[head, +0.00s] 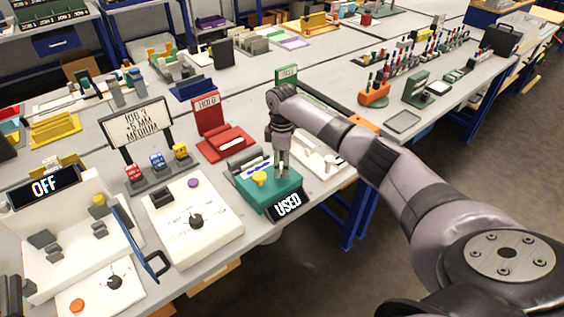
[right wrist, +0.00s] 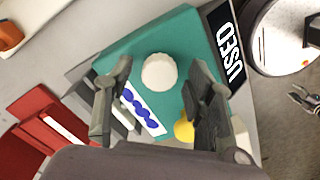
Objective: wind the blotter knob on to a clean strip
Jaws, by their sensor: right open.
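The blotter is a teal box (head: 283,195) on the table in the head view, with a black sign (head: 288,205) reading USED on its front. In the right wrist view its teal top (right wrist: 178,30) carries a round white knob (right wrist: 159,72), a yellow knob (right wrist: 184,129) and a white strip with blue blots (right wrist: 143,108). My right gripper (head: 281,170) points down over the blotter. In the wrist view its open fingers (right wrist: 160,76) are on either side of the white knob, apart from it. My left gripper is not in view.
A white panel (head: 178,238) with a dark knob stands left of the blotter. A red HOLD stand (head: 222,140) is behind it, and a white device (head: 325,158) is to the right, partly behind my arm. The table's front edge is close to the blotter.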

